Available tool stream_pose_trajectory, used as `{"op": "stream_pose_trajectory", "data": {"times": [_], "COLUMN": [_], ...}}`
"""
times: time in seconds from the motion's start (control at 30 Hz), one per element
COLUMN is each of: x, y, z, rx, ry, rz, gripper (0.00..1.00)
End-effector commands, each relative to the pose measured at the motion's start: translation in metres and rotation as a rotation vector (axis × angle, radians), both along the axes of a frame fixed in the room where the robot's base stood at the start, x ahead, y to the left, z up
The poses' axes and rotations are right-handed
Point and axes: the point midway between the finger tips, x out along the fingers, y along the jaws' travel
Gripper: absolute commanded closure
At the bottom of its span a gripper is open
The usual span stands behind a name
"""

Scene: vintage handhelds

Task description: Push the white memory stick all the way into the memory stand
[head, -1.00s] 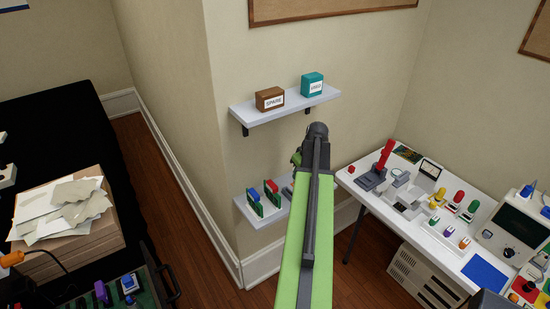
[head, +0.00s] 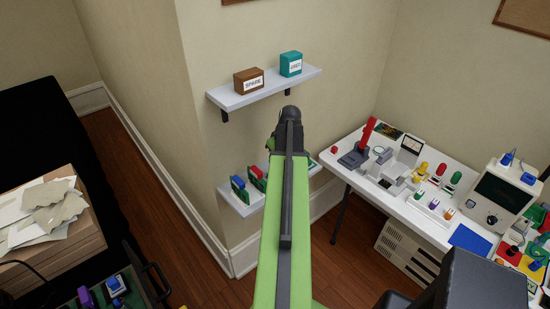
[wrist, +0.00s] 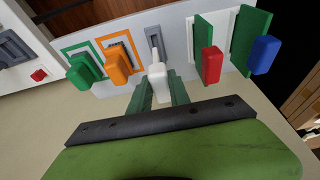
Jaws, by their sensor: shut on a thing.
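In the wrist view my gripper (wrist: 160,96) has its two green fingers on either side of the white memory stick (wrist: 157,83) and is shut on it. The stick's far end meets a narrow grey slotted holder, the memory stand (wrist: 153,40), on the pale shelf. The stick lines up with the slot, but I cannot tell how deep it sits. In the head view my arm hides the gripper, the white stick and the stand.
In the wrist view an orange stick (wrist: 118,66) and a green stick (wrist: 80,70) sit left of the stand; red (wrist: 211,65) and blue (wrist: 263,54) pieces on green boards stand right. The head view shows an upper shelf (head: 262,90) with two boxes and a crowded white table (head: 400,205).

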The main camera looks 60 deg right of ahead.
Motion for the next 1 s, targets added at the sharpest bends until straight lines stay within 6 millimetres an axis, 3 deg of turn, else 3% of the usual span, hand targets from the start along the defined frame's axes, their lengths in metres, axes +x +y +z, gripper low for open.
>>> {"op": "stream_pose_trajectory", "data": {"times": [0.1, 0.3, 1.0], "x": [0.000, 0.001, 0.002], "y": [0.000, 0.000, 0.001], "z": [-0.020, -0.033, -0.032], "rx": [0.000, 0.000, 0.000], "ry": [0.000, 0.000, 0.000], "rz": [0.000, 0.001, 0.002], "gripper": [1.00, 1.00, 1.00]}}
